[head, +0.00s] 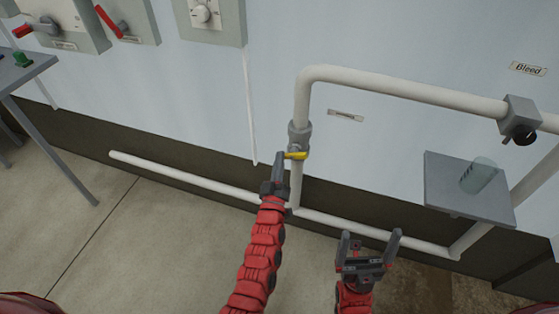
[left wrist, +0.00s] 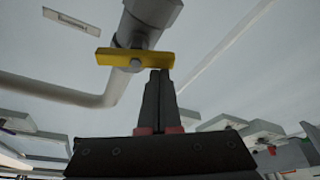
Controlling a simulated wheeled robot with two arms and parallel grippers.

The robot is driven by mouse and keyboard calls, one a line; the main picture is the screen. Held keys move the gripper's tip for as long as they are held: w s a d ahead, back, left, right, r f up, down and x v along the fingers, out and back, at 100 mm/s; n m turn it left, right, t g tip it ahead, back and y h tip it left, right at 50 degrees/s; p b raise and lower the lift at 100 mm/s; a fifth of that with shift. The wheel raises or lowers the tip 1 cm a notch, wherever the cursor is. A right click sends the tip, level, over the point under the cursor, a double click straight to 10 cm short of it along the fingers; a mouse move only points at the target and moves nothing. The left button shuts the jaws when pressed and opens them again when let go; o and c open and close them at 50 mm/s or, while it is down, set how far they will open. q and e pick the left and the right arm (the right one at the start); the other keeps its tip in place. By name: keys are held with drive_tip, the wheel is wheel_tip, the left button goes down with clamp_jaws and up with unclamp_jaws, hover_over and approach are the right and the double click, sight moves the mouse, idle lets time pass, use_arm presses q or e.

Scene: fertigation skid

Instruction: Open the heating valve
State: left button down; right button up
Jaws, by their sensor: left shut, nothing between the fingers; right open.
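The valve (head: 299,137) has a grey body on the vertical white pipe. Its yellow lever handle (head: 296,155) lies crosswise to that pipe. In the left wrist view the yellow handle (left wrist: 122,57) shows close up, with a bolt on it and the grey valve body (left wrist: 150,18) behind. My left gripper (head: 280,157) is shut and empty. Its fingertips (left wrist: 159,74) are at the handle's end, touching or very nearly so; I cannot tell which. My right gripper (head: 371,238) is open and empty, low in front of the wall pipe.
A white pipe (head: 405,88) runs right to a Bleed valve (head: 519,117) with a black knob. A grey shelf (head: 455,191) with a clear cup (head: 478,175) is at the right. A low pipe (head: 190,178) runs along the wall. Control boxes (head: 213,20) hang upper left.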

use_arm(q)
drive_tip(key=shift+s+d+f+n+g+y+b, duration=0.1)
drive_tip(key=shift+f+n+g+y+b, duration=0.3)
drive_tip(key=shift+n, duration=1.05)
drive_tip(key=shift+w+d+f+n+g+y+b, duration=0.1)
drive_tip(key=shift+f+n+g+y+b, duration=0.25)
drive_tip(key=shift+n, duration=1.05)
drive_tip(key=shift+s+d+f+n+g+y+b, duration=0.15)
drive_tip(key=shift+n+y, duration=0.4)
drive_tip(key=shift+n, duration=0.9)
drive_tip(key=shift+d+f+n+g, duration=0.1)
drive_tip(key=shift+f+n+g, duration=0.1)
drive_tip(key=shift+n, duration=0.55)
drive_tip(key=shift+d+f+n+g, duration=0.1)
drive_tip(key=shift+f+n+g, duration=0.1)
drive_tip(key=shift+n, duration=0.55)
drive_tip(key=shift+s+d+b, duration=0.1)
drive_tip(key=shift+d+b, duration=0.1)
drive_tip(key=shift+b, duration=0.1)
drive_tip(key=shift+a, duration=0.1)
